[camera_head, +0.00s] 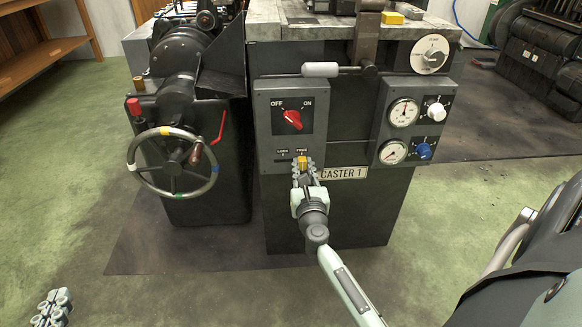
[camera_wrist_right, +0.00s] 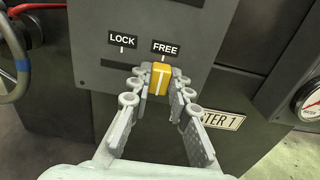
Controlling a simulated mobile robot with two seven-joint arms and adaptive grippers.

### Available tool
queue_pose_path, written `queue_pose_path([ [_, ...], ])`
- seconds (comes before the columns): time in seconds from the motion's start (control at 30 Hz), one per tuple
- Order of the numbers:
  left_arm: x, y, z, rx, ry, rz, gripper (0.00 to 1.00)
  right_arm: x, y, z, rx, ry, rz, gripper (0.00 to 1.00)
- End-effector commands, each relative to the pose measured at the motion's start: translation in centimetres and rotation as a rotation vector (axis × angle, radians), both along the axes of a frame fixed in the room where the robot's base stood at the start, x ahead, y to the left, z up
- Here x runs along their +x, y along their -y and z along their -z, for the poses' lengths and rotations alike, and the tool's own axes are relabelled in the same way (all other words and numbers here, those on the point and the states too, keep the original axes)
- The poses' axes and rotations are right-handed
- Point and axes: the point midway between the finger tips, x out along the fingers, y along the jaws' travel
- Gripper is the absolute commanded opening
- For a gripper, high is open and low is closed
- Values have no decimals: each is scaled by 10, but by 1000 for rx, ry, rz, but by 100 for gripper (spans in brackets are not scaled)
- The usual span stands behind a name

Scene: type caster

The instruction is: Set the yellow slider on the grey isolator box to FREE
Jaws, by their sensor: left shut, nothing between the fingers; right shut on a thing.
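The grey isolator box (camera_head: 262,125) is on the front of the caster, with a red knob (camera_head: 292,119) between OFF and ON labels. Below the knob is a slot with LOCK on the left and FREE on the right. The yellow slider (camera_head: 302,162) is at the slot's right end; in the right wrist view the slider (camera_wrist_right: 158,79) sits beneath the FREE label (camera_wrist_right: 165,48). My right gripper (camera_wrist_right: 156,84) is shut on the slider, one finger on each side. My left gripper (camera_head: 52,308) is shut and empty, low at the far left, away from the box.
A handwheel (camera_head: 134,152) with a red lever is left of the box. A gauge panel (camera_head: 385,120) with white and blue knobs is to the right. A horizontal handle (camera_head: 320,70) is just above the box. The CASTER 1 plate (camera_head: 345,173) is beside my right gripper.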

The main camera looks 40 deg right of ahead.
Motion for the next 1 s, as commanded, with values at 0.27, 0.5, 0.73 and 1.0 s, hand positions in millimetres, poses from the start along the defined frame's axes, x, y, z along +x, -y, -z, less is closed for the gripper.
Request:
queue_pose_path([
  [0.27,0,0,1,1,-2,0,0,-3,6,1,-1,-2,12,20],
  [0.5,0,0,0,1,0,0,0,-3,5,1,-1,-2,11,40],
  [0.73,0,0,0,1,3,1,0,-3,3,1,0,-1,8,40],
  [1.0,0,0,0,0,3,0,0,-37,-18,2,1,-4,8,40],
])
